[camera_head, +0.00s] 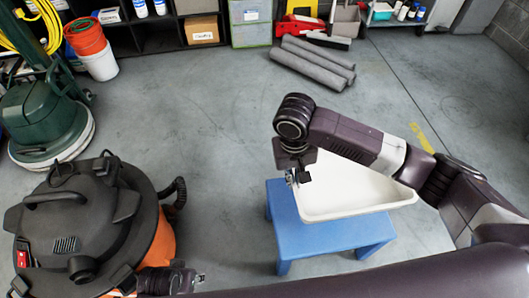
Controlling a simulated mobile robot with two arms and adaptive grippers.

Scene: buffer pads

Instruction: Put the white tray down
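The white tray (352,192) is at the right of centre, over the blue stool (325,235). My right gripper (299,177) is at the tray's left rim and appears shut on it. My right arm crosses above the tray and hides its far side. I cannot tell whether the tray touches the stool top or hangs just above it. My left gripper (195,279) is low in the picture, beside the orange and black vacuum and apart from the tray. Its fingers are too small to read.
The vacuum (160,240) fills the lower left, with a green floor machine (45,125) behind it. Grey rolled pads (315,62) lie on the floor at the back. Shelves with boxes (201,30) line the back wall. The middle floor is clear.

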